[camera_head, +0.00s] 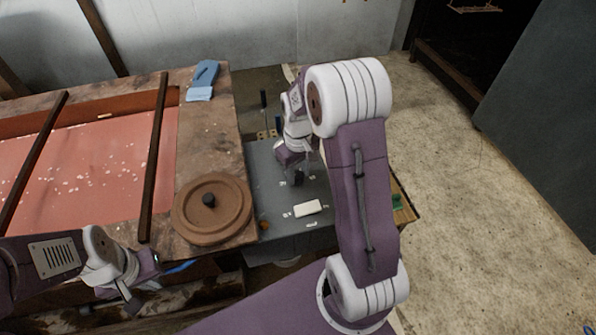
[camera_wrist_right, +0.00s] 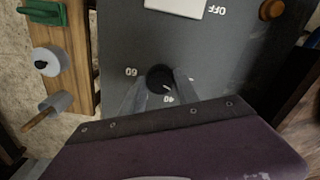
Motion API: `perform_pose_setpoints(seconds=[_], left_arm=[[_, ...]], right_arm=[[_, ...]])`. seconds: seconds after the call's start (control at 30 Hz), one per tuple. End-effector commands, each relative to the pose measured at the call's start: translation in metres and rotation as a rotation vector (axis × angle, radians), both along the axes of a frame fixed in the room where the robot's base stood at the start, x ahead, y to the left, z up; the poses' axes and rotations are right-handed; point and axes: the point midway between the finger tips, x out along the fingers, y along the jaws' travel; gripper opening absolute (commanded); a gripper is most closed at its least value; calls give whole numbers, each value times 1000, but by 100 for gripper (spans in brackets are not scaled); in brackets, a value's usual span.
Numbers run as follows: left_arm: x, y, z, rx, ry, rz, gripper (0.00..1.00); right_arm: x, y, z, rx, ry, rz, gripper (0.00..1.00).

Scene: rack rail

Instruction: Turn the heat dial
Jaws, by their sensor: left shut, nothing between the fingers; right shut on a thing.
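The heat dial is a small round black knob (camera_wrist_right: 158,76) on a dark grey panel (camera_wrist_right: 115,40) with white marks, among them "60", "40" and "OFF". My right gripper (camera_wrist_right: 160,86) has a finger on each side of the dial and is shut on it. In the head view the right gripper (camera_head: 297,178) reaches down to the grey panel (camera_head: 268,170), and the fingers and wrist largely hide the dial. My left gripper (camera_head: 132,297) is shut and empty at the lower left, away from the panel.
A white rectangular switch (camera_head: 307,207) and an orange-brown button (camera_wrist_right: 271,9) sit on the panel. A wooden strip (camera_wrist_right: 72,70) with small fittings runs beside it. A round brown lid (camera_head: 212,212) and blue cloth-like item (camera_head: 203,82) lie on the worn bench left of the panel.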

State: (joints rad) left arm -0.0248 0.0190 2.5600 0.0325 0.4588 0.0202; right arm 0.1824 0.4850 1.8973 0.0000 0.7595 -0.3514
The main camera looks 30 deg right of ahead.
Motion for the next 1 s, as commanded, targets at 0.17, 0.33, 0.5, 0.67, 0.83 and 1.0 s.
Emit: perform_pose_setpoints(seconds=[0.17,0.33,0.5,0.67,0.83,1.0], left_arm=[[0,0,15,0,0,0,0],[0,0,26,0,0,0,0],[0,0,37,0,0,0,0],[0,0,46,0,0,0,0],[0,0,55,0,0,0,0],[0,0,63,0,0,0,0]], right_arm=[[-1,0,4,0,3,-140,0],[0,0,4,0,2,-301,0],[0,0,4,0,0,-464,0],[0,0,4,0,0,-615,0],[0,0,3,0,0,-777,0],[0,0,3,0,0,-938,0]])
